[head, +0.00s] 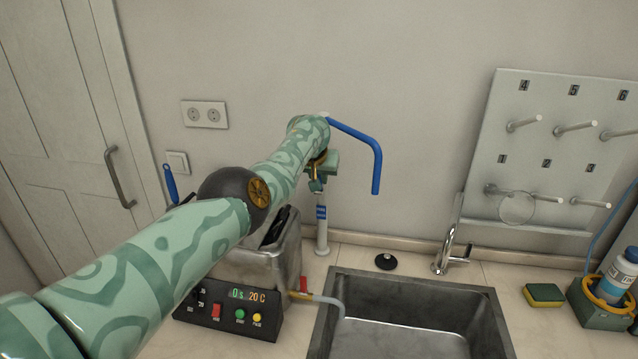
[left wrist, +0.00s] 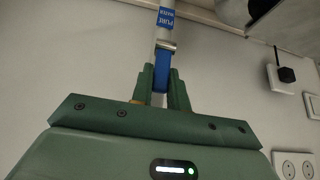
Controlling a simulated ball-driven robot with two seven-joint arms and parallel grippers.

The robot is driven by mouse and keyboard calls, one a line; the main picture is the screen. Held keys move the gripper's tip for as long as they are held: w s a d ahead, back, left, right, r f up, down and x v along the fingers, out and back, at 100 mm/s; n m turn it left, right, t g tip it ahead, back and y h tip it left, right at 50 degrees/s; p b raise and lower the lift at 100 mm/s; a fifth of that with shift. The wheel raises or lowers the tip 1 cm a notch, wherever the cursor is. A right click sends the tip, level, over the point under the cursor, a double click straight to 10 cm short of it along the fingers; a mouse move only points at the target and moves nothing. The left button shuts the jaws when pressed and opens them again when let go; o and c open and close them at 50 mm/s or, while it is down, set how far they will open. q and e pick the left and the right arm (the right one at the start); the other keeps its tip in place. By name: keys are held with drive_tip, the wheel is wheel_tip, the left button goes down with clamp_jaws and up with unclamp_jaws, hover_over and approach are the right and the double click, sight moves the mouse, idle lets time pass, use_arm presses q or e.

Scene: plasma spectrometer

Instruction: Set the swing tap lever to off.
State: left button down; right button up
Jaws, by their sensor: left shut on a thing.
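The swing tap (head: 322,232) is a slim pale upright column with a blue label, standing on the counter behind the sink. Its blue spout (head: 352,134) extends right from the top and bends down, clear of the sink. My left gripper (head: 318,184) is at the column, above the label, partly hidden by my own arm. In the left wrist view its green fingers (left wrist: 162,88) are shut on a blue piece, the tap lever (left wrist: 161,77), just beside the label (left wrist: 166,18). The lever is hidden in the head view. My right gripper is not in view.
A heated bath (head: 227,305) with a display stands left of the sink (head: 420,285), under my left arm. A chrome faucet (head: 449,245) and black plug (head: 386,261) are behind the sink. A pegboard (head: 545,150), sponge (head: 543,295) and bottle caddy (head: 600,305) are at right.

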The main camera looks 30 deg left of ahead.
use_arm(q)
drive_tip(key=shift+s+f, duration=0.1)
drive_tip(key=shift+f, duration=0.25)
drive_tip(key=c, duration=1.5)
unclamp_jaws()
drive_tip(key=shift+c, duration=0.2)
drive_tip(key=shift+o, duration=0.9)
drive_tip(key=shift+w, duration=0.2)
drive_tip(key=shift+r, duration=0.15)
drive_tip(key=shift+s+r+p, duration=0.1)
drive_tip(key=shift+r+p, duration=0.1)
drive_tip(key=shift+p, duration=0.15)
drive_tip(key=p+v, duration=1.3)
drive_tip(key=v, duration=0.2)
drive_tip(key=shift+s+r, duration=0.2)
drive_tip(key=shift+r, duration=0.1)
